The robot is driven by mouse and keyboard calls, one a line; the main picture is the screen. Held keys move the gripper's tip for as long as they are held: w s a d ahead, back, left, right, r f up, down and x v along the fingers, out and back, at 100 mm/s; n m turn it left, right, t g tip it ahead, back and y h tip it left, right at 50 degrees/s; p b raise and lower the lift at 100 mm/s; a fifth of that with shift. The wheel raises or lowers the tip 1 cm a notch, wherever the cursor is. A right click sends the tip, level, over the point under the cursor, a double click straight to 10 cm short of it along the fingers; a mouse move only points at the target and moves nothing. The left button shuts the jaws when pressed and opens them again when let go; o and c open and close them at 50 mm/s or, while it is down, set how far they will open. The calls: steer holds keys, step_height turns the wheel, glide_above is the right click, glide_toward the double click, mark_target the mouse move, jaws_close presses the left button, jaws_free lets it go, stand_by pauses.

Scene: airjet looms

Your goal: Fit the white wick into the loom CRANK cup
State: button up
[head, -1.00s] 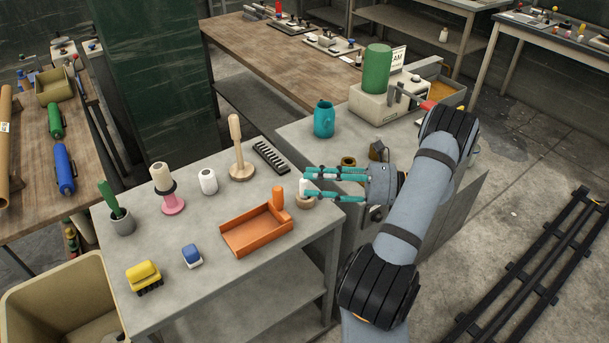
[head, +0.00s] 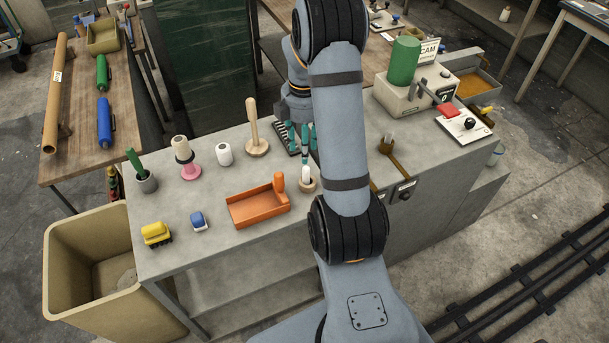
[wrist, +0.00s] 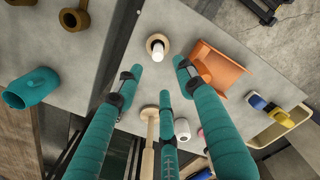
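The white wick (head: 306,174) is a short white cylinder standing upright in a round tan holder (head: 309,185) on the grey table. The wick also shows in the wrist view (wrist: 157,48), seen from above. My gripper (head: 303,150) has several teal fingers and points down just behind and above the wick. In the wrist view my gripper (wrist: 165,82) is open with its fingers spread and nothing between them. A brown cup (head: 388,144) with a brown bar stands right of my arm, and brown rings (wrist: 73,19) show in the wrist view. I cannot read a CRANK label.
An orange tray (head: 262,212) stands just left of the wick. A wooden post (head: 253,125) and white spool (head: 224,154) are farther left. A machine with a green cylinder (head: 404,61) stands back right.

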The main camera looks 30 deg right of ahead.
mark_target(306, 168)
steer(key=f, duration=0.4)
steer(key=shift+s+d+f, duration=0.1)
steer(key=shift+d+f, duration=0.15)
steer(key=shift+f, duration=0.05)
steer(key=shift+a+f+p, duration=0.1)
steer(key=shift+f+p, duration=0.4)
steer(key=f, duration=0.1)
steer(key=f+p, duration=0.1)
steer(key=f, duration=0.1)
steer(key=shift+d+f, duration=0.25)
steer(key=shift+f, duration=0.6)
steer(key=shift+c, duration=0.3)
jaws_close()
steer(key=shift+r, duration=0.15)
